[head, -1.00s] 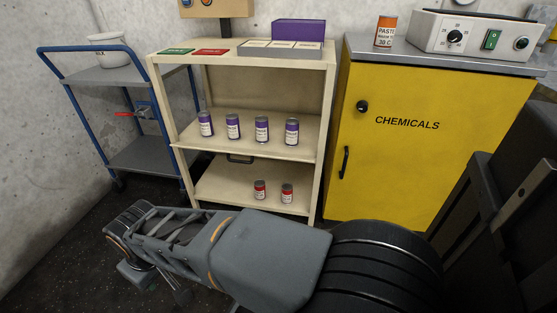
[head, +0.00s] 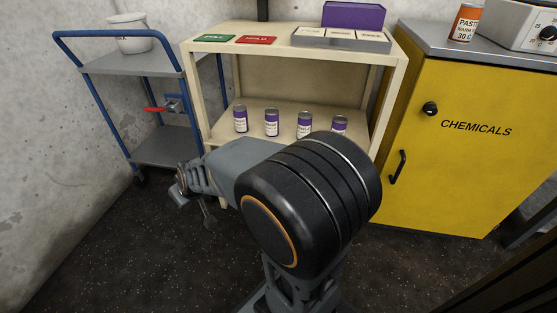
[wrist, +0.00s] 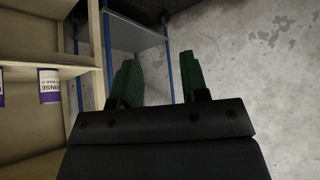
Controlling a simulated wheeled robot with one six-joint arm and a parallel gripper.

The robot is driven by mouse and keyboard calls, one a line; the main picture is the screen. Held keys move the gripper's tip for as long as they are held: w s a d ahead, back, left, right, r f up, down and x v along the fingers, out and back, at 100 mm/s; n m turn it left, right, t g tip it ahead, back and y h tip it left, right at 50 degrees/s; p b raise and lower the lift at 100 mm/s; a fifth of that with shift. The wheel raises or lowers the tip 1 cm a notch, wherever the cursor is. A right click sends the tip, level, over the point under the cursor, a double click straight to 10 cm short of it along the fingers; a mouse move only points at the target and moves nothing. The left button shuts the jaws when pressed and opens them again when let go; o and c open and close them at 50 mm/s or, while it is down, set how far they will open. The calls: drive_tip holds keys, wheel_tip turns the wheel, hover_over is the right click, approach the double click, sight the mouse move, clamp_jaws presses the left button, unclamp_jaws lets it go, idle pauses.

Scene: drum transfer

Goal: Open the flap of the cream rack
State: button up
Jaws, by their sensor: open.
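The cream rack (head: 222,131) stands ahead in the head view, with purple-labelled cans on its middle shelf. My arm hides its lower part, so its flap and handle cannot be made out now. In the wrist view the rack's edge (wrist: 97,60) is at the left, with a purple-labelled can (wrist: 49,86) inside. My gripper (wrist: 160,78) is open and empty, its two green fingers apart, to the right of the rack's edge. In the head view it is small and partly hidden, near the rack's lower left.
A blue trolley (head: 108,120) with a white pot (head: 131,36) stands left of the rack, close to the gripper. A yellow chemicals cabinet (head: 450,170) stands at the right. Green and red mats, a tray and a purple box (head: 353,15) are on the rack's top. Floor at the front left is clear.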

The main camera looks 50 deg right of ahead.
drive_tip(key=w+d+f+m+t+h+p, duration=0.1)
drive_tip(key=w+d+f+h, duration=0.4)
drive_tip(key=d, duration=0.3)
drive_tip(key=w+d+f+t+h+p, duration=0.1)
drive_tip(key=w+d+f+t+h, duration=0.1)
drive_tip(key=w+d+f+h, duration=0.35)
drive_tip(key=s+d+f+g+h, duration=0.3)
drive_tip(key=s+d+g+h, duration=0.1)
drive_tip(key=s+d+h, duration=0.15)
drive_tip(key=s+d+f+g+h, duration=0.3)
drive_tip(key=s+d+f+h, duration=0.15)
drive_tip(key=s+d, duration=0.2)
drive_tip(key=shift+n, duration=0.4)
drive_tip(key=b+x, duration=0.1)
drive_tip(key=x, duration=0.8)
drive_tip(key=r+b+x, duration=0.1)
drive_tip(key=x, duration=0.4)
drive_tip(key=shift+w+b, duration=0.2)
drive_tip(key=shift+b, duration=0.1)
drive_tip(key=shift+h, duration=0.25)
clamp_jaws()
